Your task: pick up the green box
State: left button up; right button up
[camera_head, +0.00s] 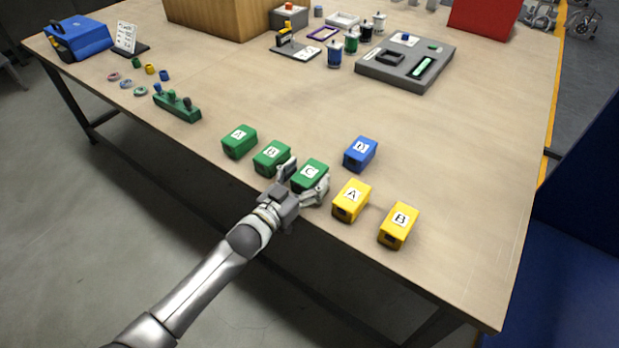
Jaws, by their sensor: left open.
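Three green boxes with letter labels stand in a row near the table's front edge. They are the green box A (239,141), the green box in the middle of the row (271,158) and the green box C (310,174). My left gripper (303,183) is open at the green box C, with one finger on each side of it. One finger lies in the gap between the middle green box and the box C. I cannot tell whether the fingers touch the box. My right gripper is not in view.
Yellow boxes A (351,200) and B (399,225) stand to the right, and a blue box (360,154) behind. A green holder with pegs (177,106) is at the left. A grey tray (405,63) lies further back. The table (240,85) is clear in the middle.

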pick_arm(q)
jog(key=c, duration=1.1)
jog(key=shift+c, duration=1.1)
jog(key=shift+r, duration=0.1)
